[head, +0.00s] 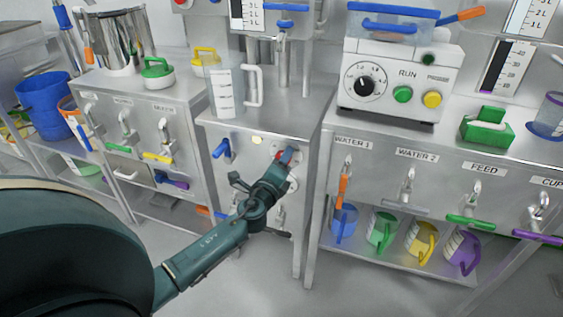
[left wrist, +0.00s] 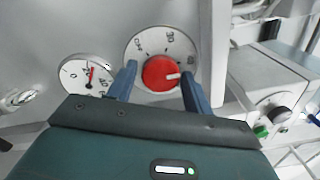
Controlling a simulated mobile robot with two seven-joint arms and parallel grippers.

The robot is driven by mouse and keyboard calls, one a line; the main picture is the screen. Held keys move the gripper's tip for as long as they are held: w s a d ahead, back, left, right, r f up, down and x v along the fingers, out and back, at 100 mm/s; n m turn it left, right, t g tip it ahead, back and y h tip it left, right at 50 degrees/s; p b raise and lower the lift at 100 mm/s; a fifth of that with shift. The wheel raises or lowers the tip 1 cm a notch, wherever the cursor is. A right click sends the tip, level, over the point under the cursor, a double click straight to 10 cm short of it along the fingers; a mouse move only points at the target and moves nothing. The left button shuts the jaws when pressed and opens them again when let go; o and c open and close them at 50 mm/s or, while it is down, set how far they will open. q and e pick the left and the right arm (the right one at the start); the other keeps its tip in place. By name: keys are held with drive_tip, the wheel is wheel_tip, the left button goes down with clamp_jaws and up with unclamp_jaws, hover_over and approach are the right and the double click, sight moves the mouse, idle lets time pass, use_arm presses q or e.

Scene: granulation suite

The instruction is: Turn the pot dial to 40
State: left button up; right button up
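The pot dial is a red knob (left wrist: 160,73) on a round white scale plate (left wrist: 146,40), seen in the left wrist view. Its white pointer mark points to the right, towards the right finger. Scale marks show along the top, but I cannot read them surely; the right part is hidden by the finger. My left gripper (left wrist: 158,76) has its two blue fingers spread on either side of the knob, with a gap at the left finger. In the head view my left gripper (head: 286,158) is at the front of the middle cabinet (head: 240,133), covering most of the dial. My right gripper is not in view.
A round gauge (left wrist: 87,76) with a red needle is left of the dial. In the head view a blue-handled tap (head: 221,148) is left of my gripper. A clear jug (head: 224,92) stands above on the cabinet. A control box (head: 398,82) stands on the right bench.

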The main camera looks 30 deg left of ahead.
use_arm(q)
drive_tip(key=shift+o, duration=0.9)
drive_tip(key=v, duration=1.3)
drive_tip(key=shift+s+a, duration=0.1)
